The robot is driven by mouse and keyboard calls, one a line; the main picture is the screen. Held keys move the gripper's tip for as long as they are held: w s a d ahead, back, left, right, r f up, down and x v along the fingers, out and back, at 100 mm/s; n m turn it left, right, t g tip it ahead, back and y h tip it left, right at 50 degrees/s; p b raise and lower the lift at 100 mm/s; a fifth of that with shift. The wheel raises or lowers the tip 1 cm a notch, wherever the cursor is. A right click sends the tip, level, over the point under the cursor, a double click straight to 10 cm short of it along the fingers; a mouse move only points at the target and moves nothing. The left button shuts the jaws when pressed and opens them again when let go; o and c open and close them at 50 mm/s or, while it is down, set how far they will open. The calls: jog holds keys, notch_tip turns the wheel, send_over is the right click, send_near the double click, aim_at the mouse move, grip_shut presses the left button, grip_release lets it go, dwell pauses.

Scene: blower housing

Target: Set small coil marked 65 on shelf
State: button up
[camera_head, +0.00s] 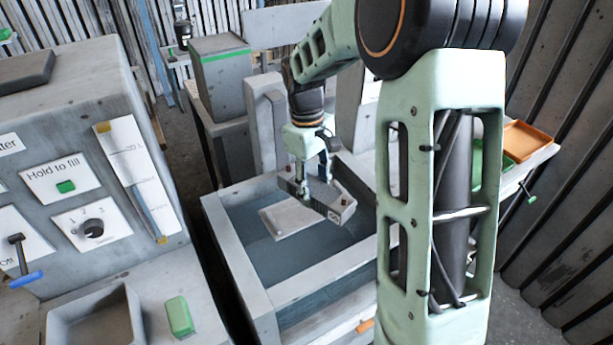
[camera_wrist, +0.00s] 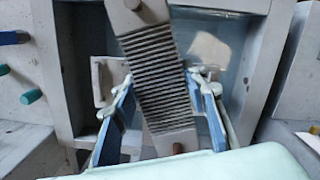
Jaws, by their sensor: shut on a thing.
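A grey finned coil (camera_head: 330,203) is held between the fingers of my gripper (camera_head: 312,180), above the open water basin (camera_head: 222,222). In the wrist view the coil (camera_wrist: 160,75) runs diagonally between the two blue-padded fingers of my gripper (camera_wrist: 163,108), with a round stub at each end. A small dark mark shows on the coil's near end face in the head view, but I cannot read it. I cannot tell which surface is the shelf.
A pale flat plate (camera_head: 288,217) shows in the basin beneath the coil. A control panel (camera_head: 88,190) with knobs stands at left, with a green block (camera_head: 179,316) below it. An orange tray (camera_head: 527,141) sits on the right-hand table. Grey uprights (camera_head: 266,122) stand behind the basin.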

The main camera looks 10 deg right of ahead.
aim_at(311, 176)
jog(key=n, duration=0.2)
jog(key=w+n, duration=0.1)
jog(key=n, duration=0.1)
jog(key=w+n+b, duration=0.1)
jog(key=n, duration=0.1)
jog(key=shift+w+f+n+t+h, duration=0.2)
jog(key=shift+n+t+h, duration=0.1)
jog(key=shift+t, duration=0.1)
jog(key=n, duration=0.1)
jog(key=w+n, duration=0.1)
jog(key=n, duration=0.3)
jog(key=w+n+b, duration=0.1)
jog(key=n, duration=0.1)
jog(key=shift+w+t, duration=0.2)
jog(key=shift+t, duration=0.2)
jog(key=shift+n, duration=0.3)
jog(key=shift+a+f+b, duration=0.1)
jog(key=shift+f+b, duration=1.8)
jog(key=shift+f, duration=0.1)
jog(key=shift+r+p, duration=0.1)
jog(key=shift+p, duration=0.45)
jog(key=shift+f+b, duration=0.4)
jog(key=shift+f, duration=0.45)
jog(key=shift+f, duration=0.1)
